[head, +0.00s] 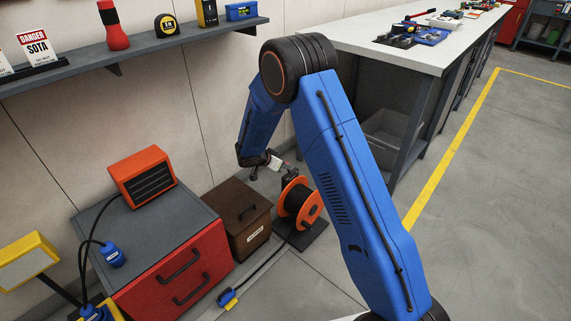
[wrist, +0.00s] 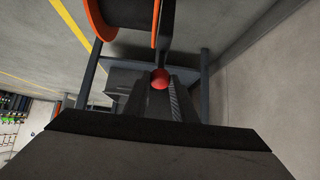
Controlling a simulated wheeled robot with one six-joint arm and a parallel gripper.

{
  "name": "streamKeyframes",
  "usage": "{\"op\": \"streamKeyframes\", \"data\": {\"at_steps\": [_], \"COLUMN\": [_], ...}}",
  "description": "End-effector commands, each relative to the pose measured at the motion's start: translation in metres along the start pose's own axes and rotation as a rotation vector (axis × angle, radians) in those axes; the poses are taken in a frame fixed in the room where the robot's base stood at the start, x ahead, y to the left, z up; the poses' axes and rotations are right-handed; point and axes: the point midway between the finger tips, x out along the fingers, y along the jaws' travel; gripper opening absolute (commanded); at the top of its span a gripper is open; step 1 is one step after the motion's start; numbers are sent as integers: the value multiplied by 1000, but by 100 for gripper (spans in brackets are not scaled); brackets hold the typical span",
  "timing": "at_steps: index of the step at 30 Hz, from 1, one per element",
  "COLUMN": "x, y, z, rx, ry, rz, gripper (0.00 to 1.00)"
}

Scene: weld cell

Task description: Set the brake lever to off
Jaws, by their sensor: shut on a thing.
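The cable reel, an orange-flanged drum with a dark core (head: 299,203), stands on a dark base on the floor by the wall. In the wrist view the reel's orange flange (wrist: 98,20) is at the top. The brake lever's red ball knob (wrist: 160,79) shows at the tips of my gripper (wrist: 158,88), whose jaws are shut on the lever. In the head view my gripper (head: 287,171) is small and reaches down to the top of the reel. The lever is mostly hidden there, and I cannot read any on or off marking.
A brown box with a handle (head: 237,216) stands just left of the reel. A red cabinet (head: 178,270) bears an orange heater-like unit (head: 145,176). A white-topped workbench (head: 385,45) stands behind on the right. A cable lies on the floor in front; the right floor is clear.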

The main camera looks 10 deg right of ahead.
Motion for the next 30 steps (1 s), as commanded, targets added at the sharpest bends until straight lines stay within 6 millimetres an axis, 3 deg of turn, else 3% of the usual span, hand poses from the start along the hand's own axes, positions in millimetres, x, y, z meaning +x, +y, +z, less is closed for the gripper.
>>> {"op": "streamKeyframes", "data": {"at_steps": [20, 21, 23, 30], "x": [-2, -2, -2, -2], "y": [0, 0, 0, 0], "z": [7, 7, 7, 6], "rx": [-1, -1, -1, 0], "ry": [60, 60, 60, 60], "rz": [-1, -1, 0, 1], "gripper": [0, 26, 41, 43]}}
